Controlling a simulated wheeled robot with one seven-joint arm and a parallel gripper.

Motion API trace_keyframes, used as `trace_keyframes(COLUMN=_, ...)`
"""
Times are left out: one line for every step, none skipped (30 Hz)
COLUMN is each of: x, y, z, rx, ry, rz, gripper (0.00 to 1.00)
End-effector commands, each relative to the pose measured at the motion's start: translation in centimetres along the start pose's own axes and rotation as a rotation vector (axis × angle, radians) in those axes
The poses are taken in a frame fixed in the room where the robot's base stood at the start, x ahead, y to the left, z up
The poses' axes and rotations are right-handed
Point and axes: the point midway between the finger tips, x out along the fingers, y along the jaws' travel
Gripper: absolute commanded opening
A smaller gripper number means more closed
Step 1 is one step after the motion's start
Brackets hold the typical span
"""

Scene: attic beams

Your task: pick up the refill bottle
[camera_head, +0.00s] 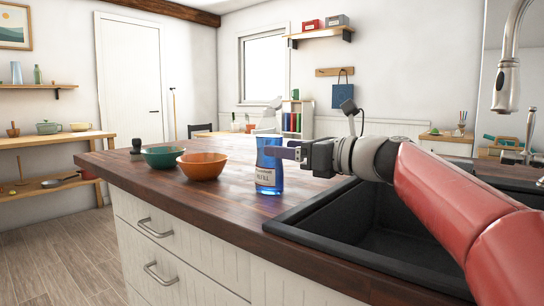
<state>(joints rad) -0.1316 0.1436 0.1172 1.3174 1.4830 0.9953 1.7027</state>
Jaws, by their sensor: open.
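The refill bottle (267,180) is blue with a pale printed label and stands upright on the wooden countertop, near its front edge and left of the sink. My gripper (284,153) reaches in from the right at the height of the bottle's upper part. Its dark fingers are open and overlap the bottle's right side in the picture. I cannot tell whether they touch it or whether the bottle is between them. The far finger is mostly hidden.
An orange bowl (202,168) and a green bowl (162,158) stand left of the bottle, with a small dark object (136,147) beyond. The black sink (345,222) lies to the right under my arm, and a faucet (509,75) hangs at upper right. The countertop's left front is clear.

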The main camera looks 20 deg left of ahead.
Motion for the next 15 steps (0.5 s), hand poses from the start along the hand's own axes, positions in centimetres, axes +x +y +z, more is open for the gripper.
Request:
trace_keyframes(x=0.7, y=0.1, z=0.0, rx=0.001, ry=0.001, rz=0.004, gripper=0.66)
trace_keyframes(x=1.0, y=0.1, z=0.0, rx=0.001, ry=0.001, rz=0.004, gripper=0.66)
trace_keyframes(x=1.5, y=0.1, z=0.1, rx=0.0, ry=0.001, rz=0.002, gripper=0.66)
trace_keyframes(x=1.8, y=0.1, z=0.2, rx=0.0, ry=0.0, rz=0.003, gripper=0.66)
trace_keyframes(x=2.1, y=0.2, z=0.3, rx=-0.001, ry=0.0, rz=0.004, gripper=0.66)
trace_keyframes(x=2.7, y=0.3, z=0.5, rx=0.0, ry=0.0, rz=0.004, gripper=0.66)
trace_keyframes(x=3.2, y=0.4, z=0.6, rx=0.0, ry=0.0, rz=0.003, gripper=0.66)
trace_keyframes(x=3.7, y=0.5, z=0.7, rx=0.0, ry=0.001, rz=0.004, gripper=0.66)
trace_keyframes(x=4.3, y=0.6, z=0.9, rx=0.0, ry=0.001, rz=0.004, gripper=0.66)
trace_keyframes(x=4.7, y=0.6, z=0.9, rx=0.0, ry=0.001, rz=0.003, gripper=0.66)
trace_keyframes(x=5.1, y=0.6, z=0.8, rx=0.0, ry=0.001, rz=0.003, gripper=0.66)
trace_keyframes(x=5.6, y=0.5, z=0.8, rx=0.001, ry=0.002, rz=0.003, gripper=0.66)
trace_keyframes(x=5.9, y=0.5, z=0.8, rx=0.0, ry=0.001, rz=0.002, gripper=0.66)
trace_keyframes(x=6.1, y=0.5, z=0.8, rx=0.0, ry=0.001, rz=0.001, gripper=0.66)
trace_keyframes(x=6.3, y=0.5, z=0.8, rx=-0.001, ry=0.001, rz=0.001, gripper=0.66)
